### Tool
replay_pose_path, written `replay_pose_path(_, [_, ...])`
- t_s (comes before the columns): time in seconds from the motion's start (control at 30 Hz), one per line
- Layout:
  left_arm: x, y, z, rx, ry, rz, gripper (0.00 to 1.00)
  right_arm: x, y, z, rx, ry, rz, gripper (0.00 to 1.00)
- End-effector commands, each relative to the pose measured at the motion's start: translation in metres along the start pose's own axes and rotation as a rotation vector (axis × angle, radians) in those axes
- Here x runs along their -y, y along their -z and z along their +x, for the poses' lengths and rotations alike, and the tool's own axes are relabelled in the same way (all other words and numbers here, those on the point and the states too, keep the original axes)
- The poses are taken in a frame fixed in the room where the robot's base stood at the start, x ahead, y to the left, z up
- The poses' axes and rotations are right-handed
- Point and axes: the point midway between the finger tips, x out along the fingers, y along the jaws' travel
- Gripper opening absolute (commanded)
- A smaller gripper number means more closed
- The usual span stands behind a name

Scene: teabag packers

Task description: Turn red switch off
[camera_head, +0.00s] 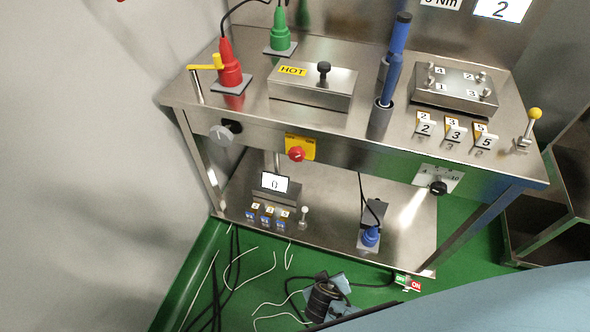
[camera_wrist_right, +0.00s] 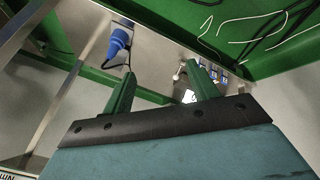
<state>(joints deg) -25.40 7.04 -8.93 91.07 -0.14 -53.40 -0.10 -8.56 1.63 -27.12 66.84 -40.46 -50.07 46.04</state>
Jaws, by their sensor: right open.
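A red rotary switch knob (camera_head: 297,154) sits on a yellow plate (camera_head: 301,143) on the front panel of the steel bench. Its turned position is too small to tell. In the right wrist view my right gripper (camera_wrist_right: 160,74) is open, with its two green fingers spread and nothing held between them. In the head view my teal arm body fills the lower right corner, and the fingers cannot be made out clearly. The red switch cannot be made out in the wrist view. My left gripper is in neither view.
A grey knob (camera_head: 221,134) and a black dial (camera_head: 438,187) flank the switch on the panel. The lower shelf holds a display (camera_head: 273,184) and a blue plug (camera_head: 370,237); the plug also shows in the wrist view (camera_wrist_right: 119,41). Loose cables (camera_head: 240,266) lie on the green floor.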

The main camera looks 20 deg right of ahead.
Motion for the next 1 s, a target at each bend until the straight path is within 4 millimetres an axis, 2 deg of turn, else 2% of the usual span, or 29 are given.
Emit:
replay_pose_path(0.03, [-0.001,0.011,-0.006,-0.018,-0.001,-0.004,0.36,0.009,0.034,-0.001,-0.087,-0.048,0.053,0.59])
replay_pose_path(0.13, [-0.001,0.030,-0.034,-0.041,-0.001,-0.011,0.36,0.014,0.098,-0.025,-0.277,-0.146,0.196,0.59])
replay_pose_path(0.2, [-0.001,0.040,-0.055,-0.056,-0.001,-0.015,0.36,0.016,0.139,-0.051,-0.425,-0.195,0.318,0.59])
replay_pose_path(0.3, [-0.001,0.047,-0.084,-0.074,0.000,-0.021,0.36,0.015,0.185,-0.092,-0.635,-0.232,0.496,0.59])
replay_pose_path(0.4, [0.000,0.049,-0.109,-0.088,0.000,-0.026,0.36,0.013,0.214,-0.131,-0.814,-0.238,0.656,0.59])
replay_pose_path(0.53, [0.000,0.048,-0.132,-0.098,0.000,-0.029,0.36,0.010,0.233,-0.168,-0.969,-0.224,0.801,0.59])
replay_pose_path(0.67, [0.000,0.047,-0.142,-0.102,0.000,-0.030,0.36,0.006,0.241,-0.182,-1.034,-0.214,0.863,0.59])
replay_pose_path(0.77, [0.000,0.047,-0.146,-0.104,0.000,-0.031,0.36,0.001,0.247,-0.181,-1.045,-0.213,0.872,0.59])
replay_pose_path(1.0, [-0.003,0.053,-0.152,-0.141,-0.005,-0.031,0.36,-0.024,0.278,-0.157,-1.045,-0.215,0.869,0.59])
